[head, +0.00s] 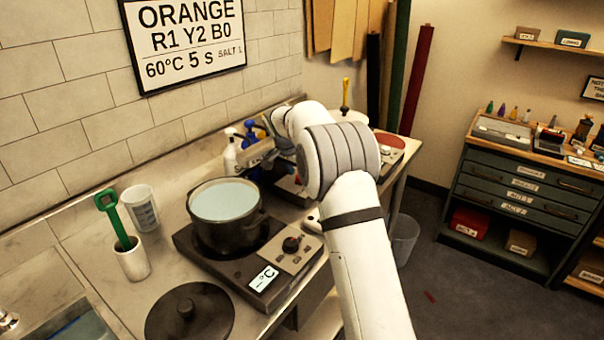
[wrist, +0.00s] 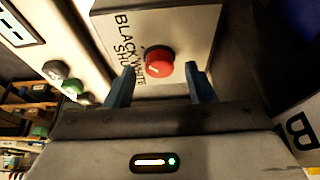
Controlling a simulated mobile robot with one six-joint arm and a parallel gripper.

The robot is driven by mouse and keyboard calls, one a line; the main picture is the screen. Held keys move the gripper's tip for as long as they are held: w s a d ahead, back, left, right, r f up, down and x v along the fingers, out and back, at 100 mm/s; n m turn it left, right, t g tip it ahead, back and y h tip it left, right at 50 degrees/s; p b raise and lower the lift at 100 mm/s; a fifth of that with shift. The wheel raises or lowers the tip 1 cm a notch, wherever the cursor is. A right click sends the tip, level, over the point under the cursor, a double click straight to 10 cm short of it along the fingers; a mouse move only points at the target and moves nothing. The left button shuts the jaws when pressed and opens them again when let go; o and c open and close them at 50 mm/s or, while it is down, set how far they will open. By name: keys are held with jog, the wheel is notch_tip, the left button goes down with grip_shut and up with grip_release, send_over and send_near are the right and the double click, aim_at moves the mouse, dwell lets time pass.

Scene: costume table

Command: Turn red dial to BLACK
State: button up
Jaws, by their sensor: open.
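The red dial (wrist: 159,61) sits on a pale panel (wrist: 190,25) in the wrist view. The panel has printed black words, among them BLACK and WHITE, to the dial's left. A small pale mark shows on the dial, but I cannot tell which word it points at. My gripper (wrist: 160,70) is open, with one blue-grey finger on each side of the dial. The fingers look apart from it, with a gap on both sides. In the head view my own arm hides the dial and the gripper.
A dark pot (head: 227,232) of pale liquid stands on a hot plate with a black knob (head: 291,245). Spray bottles (head: 230,152) stand close by my wrist. A black lid (head: 190,315), a white beaker (head: 141,208) and a green-handled tool (head: 109,215) are at left.

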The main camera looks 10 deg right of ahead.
jog(key=v, duration=0.7)
jog(key=s+d+r+n+y, duration=0.1)
jog(key=s+d+r+n, duration=0.1)
jog(key=s, duration=0.8)
jog(key=s+d+r+n+y, duration=0.1)
jog(key=s+d+r+n, duration=0.15)
jog(key=s, duration=0.85)
jog(key=s+f+n, duration=0.2)
jog(key=s+f, duration=0.1)
jog(key=s, duration=0.8)
jog(key=s+f+n+y, duration=0.1)
jog(key=s+f, duration=0.3)
jog(key=s, duration=0.7)
jog(key=shift+s+n+g, duration=0.3)
jog(key=shift+s+n, duration=0.05)
jog(key=shift+n, duration=0.4)
jog(key=shift+d+f, duration=0.1)
jog(key=shift+c, duration=0.6)
